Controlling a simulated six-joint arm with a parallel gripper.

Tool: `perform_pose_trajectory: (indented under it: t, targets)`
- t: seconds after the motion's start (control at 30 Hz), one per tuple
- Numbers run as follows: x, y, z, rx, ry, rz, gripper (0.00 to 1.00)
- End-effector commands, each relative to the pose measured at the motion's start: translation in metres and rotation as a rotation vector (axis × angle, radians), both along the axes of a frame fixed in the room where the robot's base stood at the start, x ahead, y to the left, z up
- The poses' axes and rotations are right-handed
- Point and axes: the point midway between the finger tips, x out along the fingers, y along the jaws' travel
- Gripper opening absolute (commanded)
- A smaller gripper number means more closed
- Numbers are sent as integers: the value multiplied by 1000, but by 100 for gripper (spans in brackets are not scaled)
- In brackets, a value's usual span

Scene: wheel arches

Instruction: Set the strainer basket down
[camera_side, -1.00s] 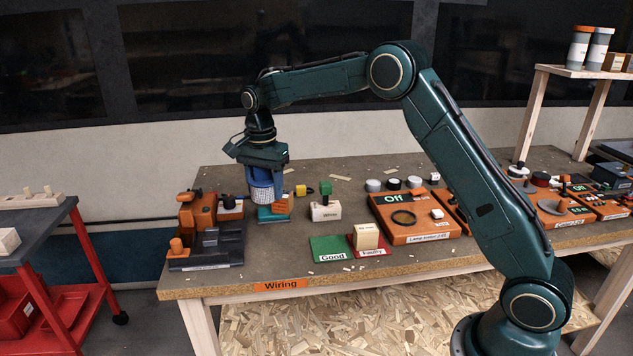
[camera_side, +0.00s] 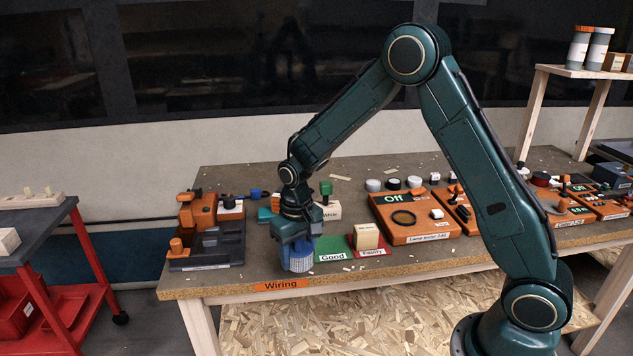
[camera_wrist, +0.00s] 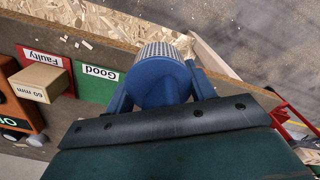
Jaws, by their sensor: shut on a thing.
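The strainer basket (camera_side: 299,262) is a blue cup with a pale mesh lower part. It also shows in the wrist view (camera_wrist: 160,78), mesh end away from the camera. My gripper (camera_side: 293,243) is shut on its blue upper part, one finger on each side. In the side view the basket is over the front edge zone of the table, just left of the green Good mat. I cannot tell whether its bottom touches the table.
The green Good mat (camera_side: 330,254) is close to the right, then the red Faulty mat (camera_side: 380,251) with a wooden block (camera_side: 366,236). A dark and orange fixture (camera_side: 212,243) stands left. The table edge (camera_side: 230,288) is close in front; the tabletop between fixture and basket is clear.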

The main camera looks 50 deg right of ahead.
Motion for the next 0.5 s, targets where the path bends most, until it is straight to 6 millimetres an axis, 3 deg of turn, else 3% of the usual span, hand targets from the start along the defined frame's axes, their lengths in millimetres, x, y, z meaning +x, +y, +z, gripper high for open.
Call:
perform_pose_trajectory:
  t: [0.2, 0.5]
  targets:
    - [-26, 4, -14, 0, 2, 171, 31]
    - [-34, 5, -18, 0, -1, 239, 31]
